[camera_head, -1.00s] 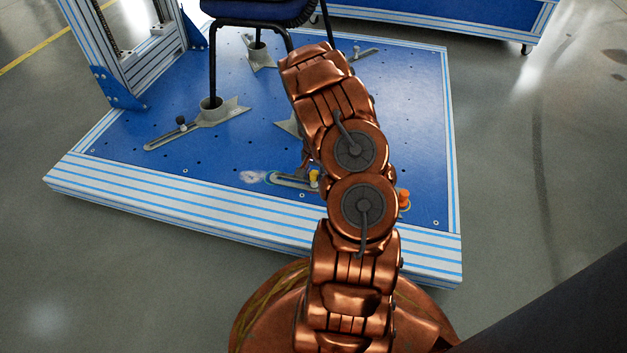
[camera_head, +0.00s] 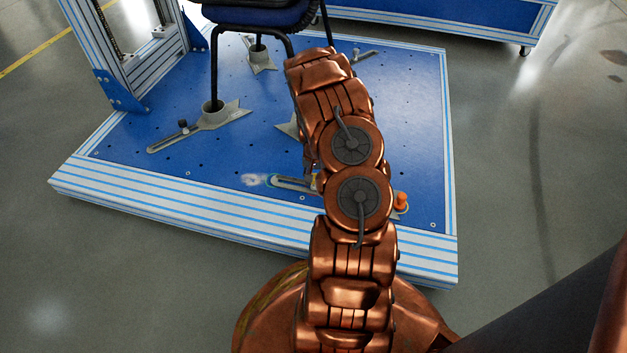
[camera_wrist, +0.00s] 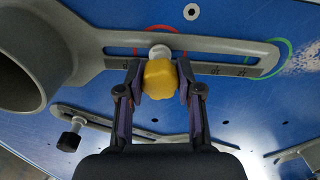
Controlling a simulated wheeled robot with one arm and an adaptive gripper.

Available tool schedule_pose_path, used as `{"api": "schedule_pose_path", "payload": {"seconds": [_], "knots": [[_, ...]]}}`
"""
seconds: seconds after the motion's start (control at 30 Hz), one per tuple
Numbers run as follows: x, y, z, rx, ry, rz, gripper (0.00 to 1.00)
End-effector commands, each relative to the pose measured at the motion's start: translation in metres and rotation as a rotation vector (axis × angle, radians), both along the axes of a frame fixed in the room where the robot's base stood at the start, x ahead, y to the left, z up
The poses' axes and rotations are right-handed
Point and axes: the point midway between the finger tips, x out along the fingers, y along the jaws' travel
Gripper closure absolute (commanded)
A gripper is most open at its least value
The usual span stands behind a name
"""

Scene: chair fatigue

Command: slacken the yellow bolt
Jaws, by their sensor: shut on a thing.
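The yellow bolt (camera_wrist: 159,80) has a lobed knob head. In the wrist view it sits at the slot of a grey slotted clamp arm (camera_wrist: 100,50), with a pale washer behind it. My gripper (camera_wrist: 159,84) has one finger on each side of the yellow head and is shut on it. In the head view my copper arm hides the gripper and most of the bolt; the clamp arm's slotted end (camera_head: 292,183) shows left of my arm.
A chair (camera_head: 256,14) stands on the blue platform (camera_head: 400,120), its leg in a grey cup (camera_head: 211,106). An orange knob (camera_head: 401,200) is right of my arm. Another slotted clamp with a black knob (camera_wrist: 68,142) lies below in the wrist view. Red and green rings mark the slot area.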

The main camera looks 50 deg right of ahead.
Motion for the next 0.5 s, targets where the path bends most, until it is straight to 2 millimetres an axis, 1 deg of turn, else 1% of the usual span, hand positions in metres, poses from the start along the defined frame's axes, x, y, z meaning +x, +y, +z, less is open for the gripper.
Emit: {"api": "schedule_pose_path", "payload": {"seconds": [0.2, 0.5], "knots": [[-0.0006, 0.0000, 0.0005, 0.001, 0.001, 0.063, 1.00], [-0.0006, -0.0002, -0.0001, 0.001, 0.001, 0.068, 1.00]]}}
